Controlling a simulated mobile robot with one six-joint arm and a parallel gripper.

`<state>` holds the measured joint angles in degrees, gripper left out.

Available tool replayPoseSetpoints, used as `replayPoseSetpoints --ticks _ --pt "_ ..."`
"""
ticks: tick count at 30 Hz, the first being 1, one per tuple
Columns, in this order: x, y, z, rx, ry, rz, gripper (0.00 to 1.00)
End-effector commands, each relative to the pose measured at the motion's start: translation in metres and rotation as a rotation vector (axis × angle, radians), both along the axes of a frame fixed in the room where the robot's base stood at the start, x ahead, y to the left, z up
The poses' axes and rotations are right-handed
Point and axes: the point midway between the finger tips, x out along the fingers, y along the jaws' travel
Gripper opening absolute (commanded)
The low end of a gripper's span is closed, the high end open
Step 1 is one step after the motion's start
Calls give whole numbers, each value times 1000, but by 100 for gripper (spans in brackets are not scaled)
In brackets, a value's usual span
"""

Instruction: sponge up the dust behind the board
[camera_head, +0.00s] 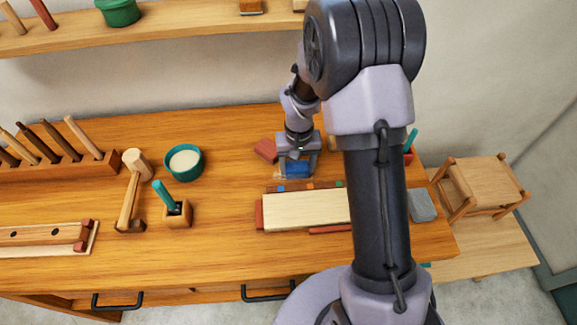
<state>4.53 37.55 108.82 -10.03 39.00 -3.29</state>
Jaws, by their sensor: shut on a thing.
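My gripper (297,163) points down behind the pale board (305,211) and is shut on a blue block, which looks like the sponge (297,171). The sponge is low, at or just above the bench top; I cannot tell if it touches. A faint pale patch, perhaps dust (279,175), shows beside the sponge's left side. The board lies flat near the front of the bench, its right end hidden by my arm.
On the wooden bench (225,235), a reddish block (265,150) lies just left of my gripper. Small coloured pieces line the board's back edge. A teal bowl (184,162), a mallet (130,200) and a small holder (178,214) stand left. A grey block (422,205) lies right.

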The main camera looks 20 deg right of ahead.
Motion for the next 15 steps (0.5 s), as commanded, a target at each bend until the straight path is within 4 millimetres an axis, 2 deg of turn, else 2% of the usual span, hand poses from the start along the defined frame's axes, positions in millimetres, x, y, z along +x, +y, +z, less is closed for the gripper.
replayPoseSetpoints --ticks 7,15 --pt "-3 -14 1 0 0 0 30" --pt "2 7 -1 0 -1 3 30"
